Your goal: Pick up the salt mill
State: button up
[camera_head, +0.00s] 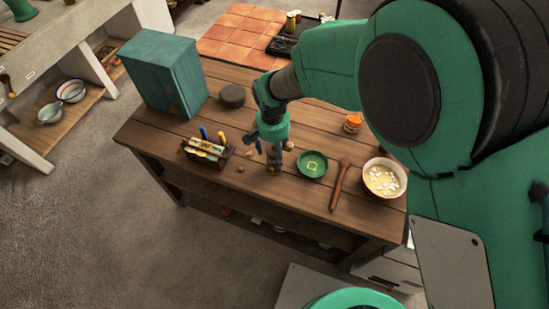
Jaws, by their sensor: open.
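My gripper (272,158) is open and points down over the front part of the wooden table. Small brownish shapes show close around its fingers, partly hidden by them. I cannot tell for sure whether one of these is the salt mill. I cannot tell whether the fingers touch anything. No other thing in view is clearly the salt mill.
On the table (225,182), a caddy (206,152) stands left of my gripper. A green dish (312,164), wooden utensil (340,184), bowl (384,178) and orange jar (352,122) stand to the right. A teal cabinet (165,75) and dark round object (232,96) are behind.

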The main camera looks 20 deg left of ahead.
jog(key=shift+f+b, duration=0.45)
jog(key=shift+f, duration=1.45)
jog(key=c, duration=1.7)
